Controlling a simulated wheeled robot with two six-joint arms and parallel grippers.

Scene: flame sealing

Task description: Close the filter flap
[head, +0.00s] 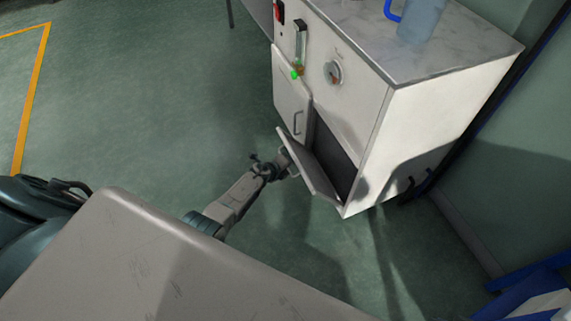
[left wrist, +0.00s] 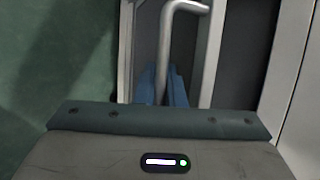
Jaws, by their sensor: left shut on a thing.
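The filter flap (head: 318,172) hangs open at the lower front of the white cabinet (head: 350,110), tilted outward from a dark opening (head: 335,145). My left gripper (head: 284,163) is at the flap's outer face. In the left wrist view, the blue fingers (left wrist: 165,86) are shut around the flap's bent metal handle (left wrist: 167,38). The flap's pale edge (left wrist: 125,50) shows beside it. The fingertips are partly hidden behind the handle and my gripper body. My right gripper is not in view.
A closed cabinet door (head: 288,100) with its own handle is left of the opening. A dial (head: 333,73) and a green light (head: 295,75) are above. A blue-handled jug (head: 422,20) stands on the worktop (head: 455,48). The floor left of the cabinet is clear.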

